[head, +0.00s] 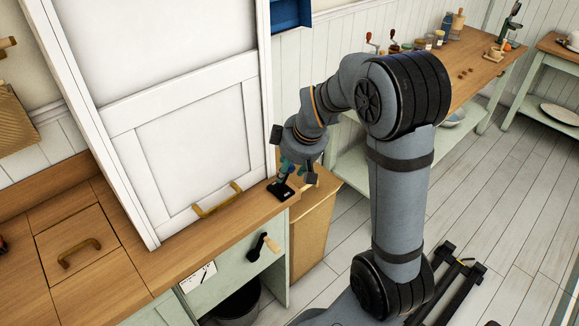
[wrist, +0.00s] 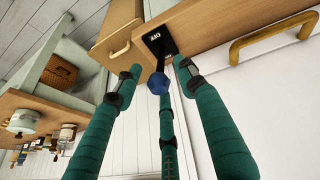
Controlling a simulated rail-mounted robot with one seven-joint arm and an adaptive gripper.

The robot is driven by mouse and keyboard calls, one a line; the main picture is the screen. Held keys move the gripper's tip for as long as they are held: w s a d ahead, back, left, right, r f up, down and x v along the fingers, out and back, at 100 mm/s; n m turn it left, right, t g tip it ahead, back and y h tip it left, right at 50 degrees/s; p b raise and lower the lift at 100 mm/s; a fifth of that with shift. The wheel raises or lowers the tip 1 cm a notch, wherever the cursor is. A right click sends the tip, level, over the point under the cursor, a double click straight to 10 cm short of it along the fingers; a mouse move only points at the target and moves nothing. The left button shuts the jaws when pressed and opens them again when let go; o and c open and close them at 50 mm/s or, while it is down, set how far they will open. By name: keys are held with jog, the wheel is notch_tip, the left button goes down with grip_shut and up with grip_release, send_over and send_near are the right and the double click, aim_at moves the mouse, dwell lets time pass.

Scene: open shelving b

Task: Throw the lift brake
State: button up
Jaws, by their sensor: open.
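A small black plate with white lettering (wrist: 160,42) sits on the wooden counter near its end; it looks like the lift brake's base. A lever with a faceted blue knob (wrist: 158,84) rises from it toward the wrist camera. In the head view the black base (head: 280,190) shows at the counter corner, its lever partly hidden by my gripper. My gripper (wrist: 157,70) has teal fingers and is open. The fingers stand apart around the knob, with a gap at each side in the wrist view; contact cannot be told. My gripper (head: 286,169) is just above the base in the head view.
A tall white panel (head: 193,145) with a wooden handle (head: 218,199) stands directly left of my gripper. A black crank with a pale grip (head: 263,245) is on the green cabinet front below. A wooden cabinet (head: 312,215) is beside the counter end.

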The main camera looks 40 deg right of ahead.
jog(key=shift+c, duration=0.6)
grip_shut()
jog(key=shift+r, duration=0.1)
